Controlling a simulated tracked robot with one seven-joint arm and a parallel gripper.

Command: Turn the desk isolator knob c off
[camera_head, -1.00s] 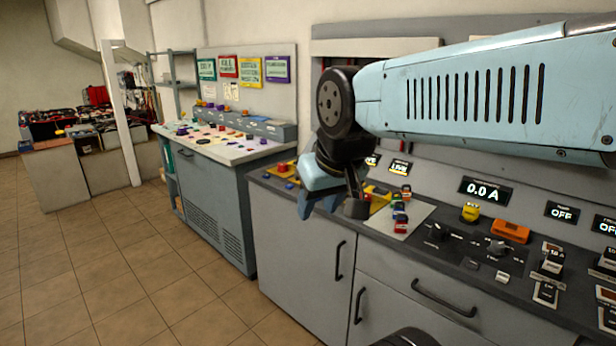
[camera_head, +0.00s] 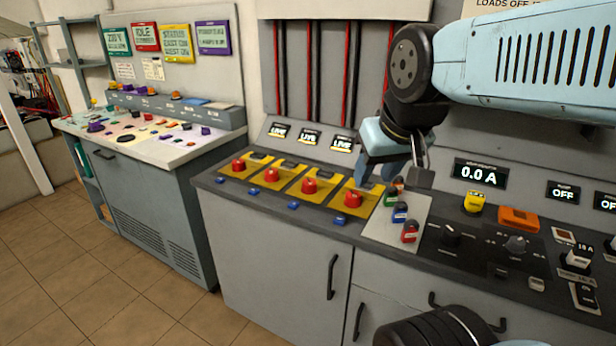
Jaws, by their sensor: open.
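Several red isolator knobs on yellow plates stand in a row on the desk: the leftmost knob (camera_head: 238,165), a second knob (camera_head: 271,175), a third knob (camera_head: 308,186) and the rightmost knob (camera_head: 353,199). I cannot read letters that tell which is c. Three displays behind them read LIVE: the left display (camera_head: 279,131), the middle display (camera_head: 309,137) and the right display (camera_head: 343,145). My gripper (camera_head: 393,178) is open and empty, pointing down, just right of the rightmost knob in the picture. It hides the desk back there.
Small padlock-like blocks, including a red block (camera_head: 410,231), sit on a pale plate (camera_head: 385,232) right of the knobs. Black rotary knobs (camera_head: 451,235) and an orange block (camera_head: 519,218) lie further right. A second console (camera_head: 160,190) stands left. Floor (camera_head: 130,320) is clear.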

